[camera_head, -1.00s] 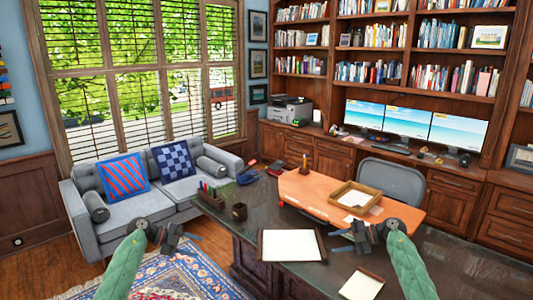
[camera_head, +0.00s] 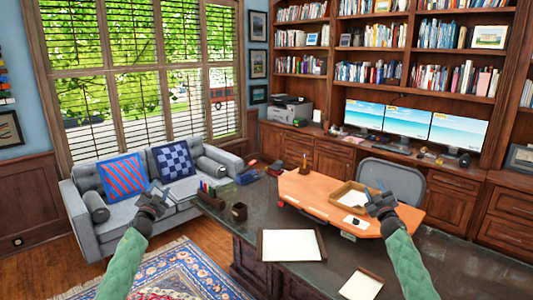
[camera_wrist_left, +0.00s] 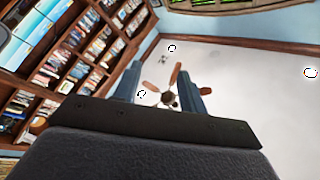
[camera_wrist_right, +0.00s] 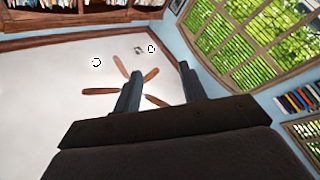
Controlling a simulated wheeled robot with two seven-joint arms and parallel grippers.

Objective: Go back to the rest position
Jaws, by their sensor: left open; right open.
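My left gripper (camera_head: 157,193) is raised in front of the grey sofa in the head view, open and empty. Its two fingers also show apart in the left wrist view (camera_wrist_left: 162,90), with the ceiling and bookcases behind them. My right gripper (camera_head: 378,198) is raised in front of the orange desk top and wooden tray in the head view, open and empty. Its fingers also show apart in the right wrist view (camera_wrist_right: 158,90), against the ceiling and a window. Both grippers point upward.
A dark desk (camera_head: 255,222) with a white paper pad (camera_head: 291,245) and an orange desk top (camera_head: 320,195) lies ahead. A wooden tray (camera_head: 340,195) sits on the orange top. A grey chair (camera_head: 405,182) stands behind it. The grey sofa (camera_head: 110,238) is at left.

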